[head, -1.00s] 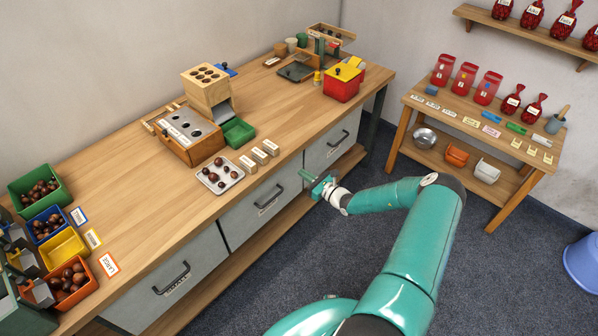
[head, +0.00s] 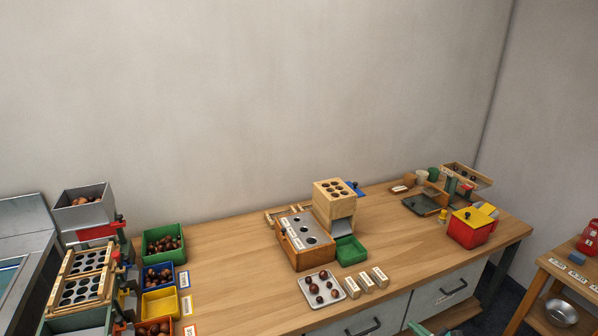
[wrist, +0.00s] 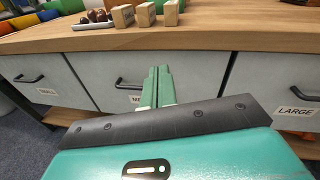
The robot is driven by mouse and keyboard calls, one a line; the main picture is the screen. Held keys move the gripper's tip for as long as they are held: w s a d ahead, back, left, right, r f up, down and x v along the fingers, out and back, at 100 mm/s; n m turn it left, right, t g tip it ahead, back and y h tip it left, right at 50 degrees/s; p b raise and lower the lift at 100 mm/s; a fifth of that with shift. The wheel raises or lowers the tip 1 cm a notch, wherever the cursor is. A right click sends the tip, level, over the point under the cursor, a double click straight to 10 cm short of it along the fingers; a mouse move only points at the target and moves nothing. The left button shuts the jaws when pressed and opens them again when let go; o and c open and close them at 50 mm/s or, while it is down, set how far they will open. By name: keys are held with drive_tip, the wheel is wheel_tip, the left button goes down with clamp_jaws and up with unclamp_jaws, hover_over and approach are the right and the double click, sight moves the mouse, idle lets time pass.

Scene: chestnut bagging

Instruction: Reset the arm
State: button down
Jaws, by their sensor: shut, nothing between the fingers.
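My gripper (wrist: 157,88) shows in the wrist view with its two green fingers together and nothing between them. It is in front of the workbench's drawer fronts, below the bench top (wrist: 230,36). In the head view only a small teal bit of my arm shows at the bottom edge, in front of the drawers; the fingers cannot be made out there.
The workbench (head: 235,270) carries a tray of chestnuts (head: 321,289), wooden blocks (head: 380,277), a wooden sorter (head: 305,239), a red box (head: 470,228) and chestnut bins (head: 163,243). A grey drawer (wrist: 193,76) faces my gripper. A side table (head: 560,268) stands right.

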drive_tip(key=s+a+r+n+g+h, duration=0.1)
drive_tip(key=s+a+r+n+g, duration=0.4)
drive_tip(key=a+r+n, duration=0.5)
drive_tip(key=s+a+r+n+g, duration=0.3)
drive_tip(key=a+r+n+g, duration=0.5)
drive_tip(key=r, duration=0.4)
drive_tip(key=s+a+r+n+t+h, duration=0.2)
drive_tip(key=s+r+n+h, duration=0.2)
drive_tip(key=s+r, duration=0.5)
drive_tip(key=s+a+r+n+t+h, duration=0.1)
drive_tip(key=s+a+r+n+h, duration=0.2)
drive_tip(key=s+r+n, duration=0.3)
drive_tip(key=s+r, duration=0.3)
drive_tip(key=s, duration=0.1)
drive_tip(key=shift+s+r+t+h, duration=0.2)
drive_tip(key=shift+s+t+h, duration=0.1)
drive_tip(key=shift+t+h, duration=0.1)
